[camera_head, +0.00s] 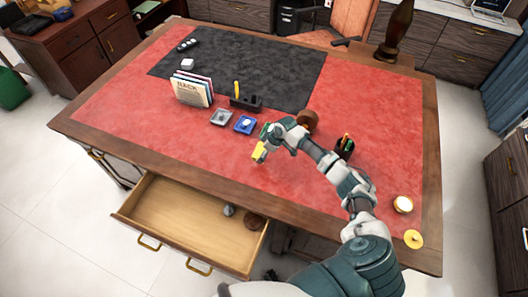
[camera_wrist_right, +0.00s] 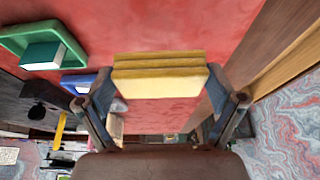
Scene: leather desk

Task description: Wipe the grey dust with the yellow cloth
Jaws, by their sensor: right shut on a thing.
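The yellow cloth, a folded block, is held by my right gripper (camera_head: 264,144) above the red leather near the front middle of the desk. The cloth (camera_head: 259,152) hangs at the fingertips. In the right wrist view the cloth (camera_wrist_right: 160,78) spans between the two fingers of the gripper (camera_wrist_right: 160,90), which are closed on its sides. I cannot make out any grey dust on the leather in either view. My left gripper is not in view.
An open drawer (camera_head: 178,210) juts out at the front left. A green tray (camera_wrist_right: 15,42) is close by.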

